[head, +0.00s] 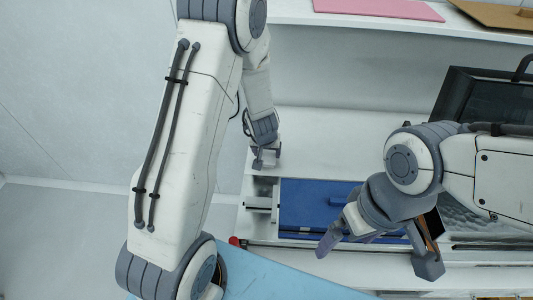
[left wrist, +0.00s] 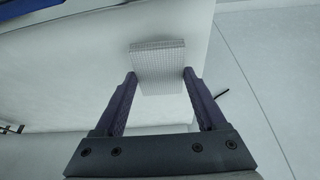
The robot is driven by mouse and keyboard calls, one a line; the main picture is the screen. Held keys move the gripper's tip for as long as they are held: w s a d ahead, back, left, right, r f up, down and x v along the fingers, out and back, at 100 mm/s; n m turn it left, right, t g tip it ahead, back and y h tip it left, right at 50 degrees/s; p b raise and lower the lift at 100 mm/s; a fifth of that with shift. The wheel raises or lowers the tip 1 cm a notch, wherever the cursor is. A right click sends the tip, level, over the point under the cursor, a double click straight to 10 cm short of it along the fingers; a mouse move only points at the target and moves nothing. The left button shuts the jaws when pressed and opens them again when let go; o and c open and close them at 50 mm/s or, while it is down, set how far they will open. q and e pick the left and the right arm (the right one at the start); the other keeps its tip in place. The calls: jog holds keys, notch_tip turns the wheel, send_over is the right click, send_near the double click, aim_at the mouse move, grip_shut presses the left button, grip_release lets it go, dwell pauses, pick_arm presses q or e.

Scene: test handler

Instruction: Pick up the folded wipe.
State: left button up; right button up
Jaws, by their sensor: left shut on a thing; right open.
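The folded wipe (left wrist: 158,65) is a small white block with a fine grid texture, in the left wrist view. My left gripper (left wrist: 160,77) is shut on it, one dark finger against each side, and the wipe sticks out past the fingertips. In the head view my left gripper (head: 264,160) is over the left end of the white surface; the wipe is too small to make out there. My right gripper (head: 377,256) is open, its fingers wide apart, in front of the blue panel.
A blue panel (head: 300,205) with a handle lies in the white bench. A black case (head: 490,95) stands at right. A pink pad (head: 380,9) and a brown board (head: 492,14) lie on the back shelf. The white surface (head: 330,140) between is clear.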

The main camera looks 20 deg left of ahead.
pick_arm(q)
jog(key=s+d+r+p, duration=0.2)
jog(key=d+r+p, duration=0.5)
jog(key=d, duration=0.4)
jog(key=shift+s+d+r+p, duration=0.2)
jog(key=shift+s+r+p, duration=0.15)
jog(key=shift+s+r, duration=0.1)
